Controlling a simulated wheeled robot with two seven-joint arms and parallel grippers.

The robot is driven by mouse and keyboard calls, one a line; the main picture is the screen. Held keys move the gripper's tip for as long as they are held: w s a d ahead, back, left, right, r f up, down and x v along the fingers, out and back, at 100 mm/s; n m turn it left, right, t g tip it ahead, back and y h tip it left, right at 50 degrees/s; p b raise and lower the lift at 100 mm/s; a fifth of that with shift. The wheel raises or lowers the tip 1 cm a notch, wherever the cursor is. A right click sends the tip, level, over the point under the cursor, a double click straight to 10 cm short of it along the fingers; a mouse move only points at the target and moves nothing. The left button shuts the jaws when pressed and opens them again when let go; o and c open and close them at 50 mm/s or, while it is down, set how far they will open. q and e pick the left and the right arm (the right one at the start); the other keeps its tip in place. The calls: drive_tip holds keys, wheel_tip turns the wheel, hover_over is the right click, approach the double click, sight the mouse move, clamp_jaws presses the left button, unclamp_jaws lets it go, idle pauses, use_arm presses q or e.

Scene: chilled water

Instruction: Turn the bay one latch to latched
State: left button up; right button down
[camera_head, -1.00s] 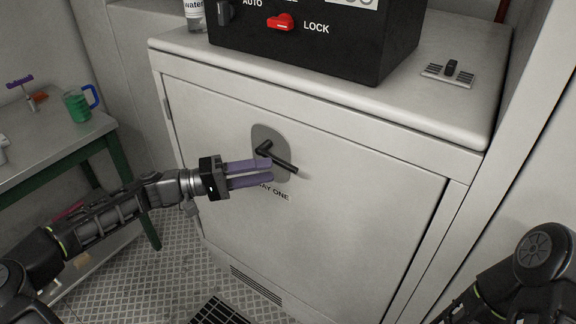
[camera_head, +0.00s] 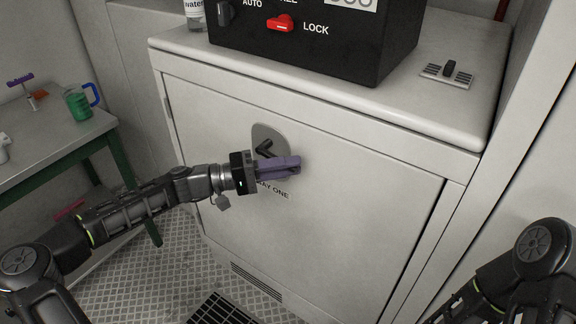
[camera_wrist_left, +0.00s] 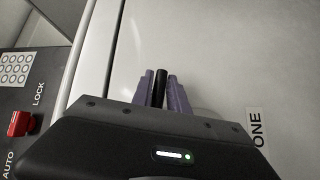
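The bay one latch is a black lever handle (camera_head: 265,150) on a grey oval plate (camera_head: 262,133) on the white cabinet door, above the printed label "BAY ONE". My left gripper (camera_head: 290,165) is at the handle, and its purple fingers cover the handle's outer part in the head view. In the left wrist view the black handle (camera_wrist_left: 160,88) stands between the two fingers, which look closed against its sides. The handle's free end is hidden in the head view. My right gripper is out of view; only part of that arm shows at lower right.
A black control box (camera_head: 310,45) with a red switch (camera_head: 281,23) marked LOCK stands on the cabinet top (camera_head: 440,105), beside a water bottle (camera_head: 194,14). The door face right of the latch is clear.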

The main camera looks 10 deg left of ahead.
use_arm(q)
clamp_jaws()
idle(1.0)
